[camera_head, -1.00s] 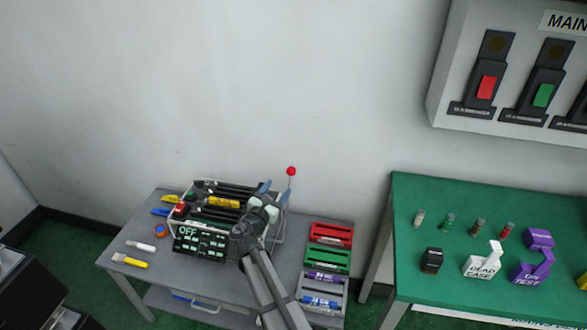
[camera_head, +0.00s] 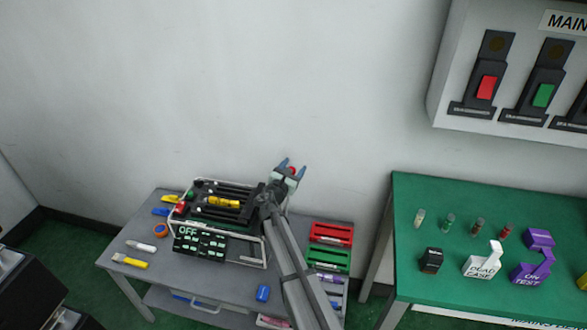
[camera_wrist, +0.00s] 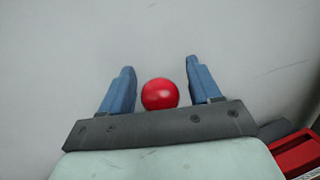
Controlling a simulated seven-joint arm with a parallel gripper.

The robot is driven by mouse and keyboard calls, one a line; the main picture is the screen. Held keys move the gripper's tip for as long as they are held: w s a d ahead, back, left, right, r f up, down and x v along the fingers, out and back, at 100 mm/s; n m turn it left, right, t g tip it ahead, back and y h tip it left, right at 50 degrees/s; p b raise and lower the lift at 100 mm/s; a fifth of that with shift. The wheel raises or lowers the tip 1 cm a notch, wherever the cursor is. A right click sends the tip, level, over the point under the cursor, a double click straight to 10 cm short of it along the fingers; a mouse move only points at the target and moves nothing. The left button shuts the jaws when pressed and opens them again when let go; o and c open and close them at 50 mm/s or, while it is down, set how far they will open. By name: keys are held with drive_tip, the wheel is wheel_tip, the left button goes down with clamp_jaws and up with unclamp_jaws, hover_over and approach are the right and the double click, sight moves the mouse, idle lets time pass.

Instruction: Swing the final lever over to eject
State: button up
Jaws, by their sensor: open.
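The lever's red ball knob (camera_head: 292,170) shows between the fingers of my gripper (camera_head: 292,165), above the right side of the black device (camera_head: 212,215). In the wrist view the red ball (camera_wrist: 159,94) sits between the two blue fingers of my gripper (camera_wrist: 157,76), with a gap on each side. The gripper is open. The lever's shaft is hidden behind my gripper and arm. The device has a display reading OFF and a yellow cylinder (camera_head: 222,202) lying in its top.
The device stands on a grey table (camera_head: 205,280) with a blue cylinder (camera_head: 263,293) in front. Red (camera_head: 331,233) and green (camera_head: 329,260) trays lie right of my arm. A green table (camera_head: 430,195) stands farther right. The wall is close behind the lever.

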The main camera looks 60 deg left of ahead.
drive_tip(key=shift+w, duration=0.1)
drive_tip(key=shift+c, duration=0.2)
clamp_jaws()
idle(0.4)
